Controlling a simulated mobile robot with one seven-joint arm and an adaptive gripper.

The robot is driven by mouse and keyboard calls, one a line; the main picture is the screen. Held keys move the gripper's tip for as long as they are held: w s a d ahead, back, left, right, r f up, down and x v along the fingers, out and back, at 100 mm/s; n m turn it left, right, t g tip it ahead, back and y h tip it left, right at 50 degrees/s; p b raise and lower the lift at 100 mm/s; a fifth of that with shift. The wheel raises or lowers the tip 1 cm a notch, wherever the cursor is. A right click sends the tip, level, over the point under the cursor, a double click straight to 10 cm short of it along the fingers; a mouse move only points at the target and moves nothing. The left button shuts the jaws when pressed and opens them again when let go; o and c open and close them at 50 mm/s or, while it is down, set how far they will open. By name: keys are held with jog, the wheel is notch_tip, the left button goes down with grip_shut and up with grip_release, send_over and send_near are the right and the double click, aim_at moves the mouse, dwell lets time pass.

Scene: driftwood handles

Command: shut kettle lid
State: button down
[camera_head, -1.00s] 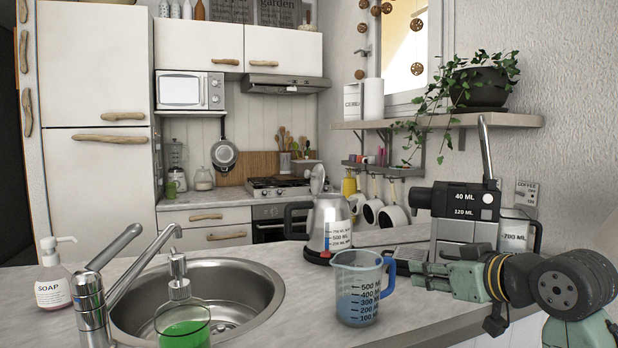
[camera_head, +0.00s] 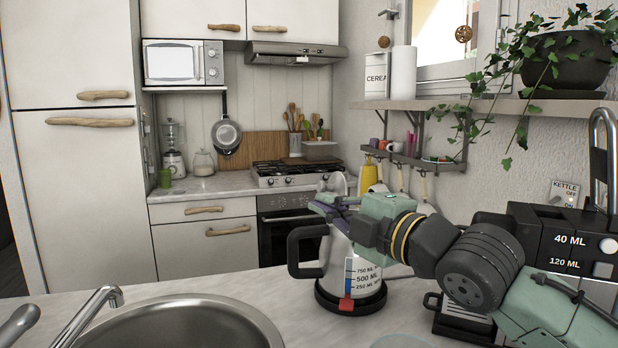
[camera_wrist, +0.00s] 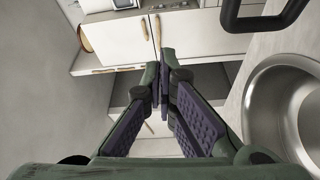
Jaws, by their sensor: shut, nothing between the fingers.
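The kettle (camera_head: 342,272) stands on its black base on the counter. It has a black handle (camera_head: 294,258) on its left and a red switch low in front. Its lid (camera_head: 337,184) stands raised above the body; my gripper hides part of it and the kettle's top. My gripper (camera_head: 318,206) is shut and empty, in front of the upper kettle near the lid; I cannot tell whether they touch. In the wrist view the closed fingertips (camera_wrist: 160,98) hold nothing, and the black handle (camera_wrist: 268,18) shows at the top right.
The sink (camera_head: 180,325) lies front left. The coffee machine (camera_head: 545,250) stands at the right, close to my arm. A shelf (camera_head: 480,106) with a hanging plant (camera_head: 560,60) is above. The stove (camera_head: 290,178) is behind.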

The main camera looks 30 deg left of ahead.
jog(key=w+a+p, duration=0.3)
jog(key=w+a, duration=0.3)
jog(key=shift+w+a+p, duration=0.3)
jog(key=shift+w+a, duration=0.05)
jog(key=shift+a, duration=0.05)
dwell(0.3)
jog(key=shift+a+b, duration=0.15)
jog(key=shift+b, duration=0.25)
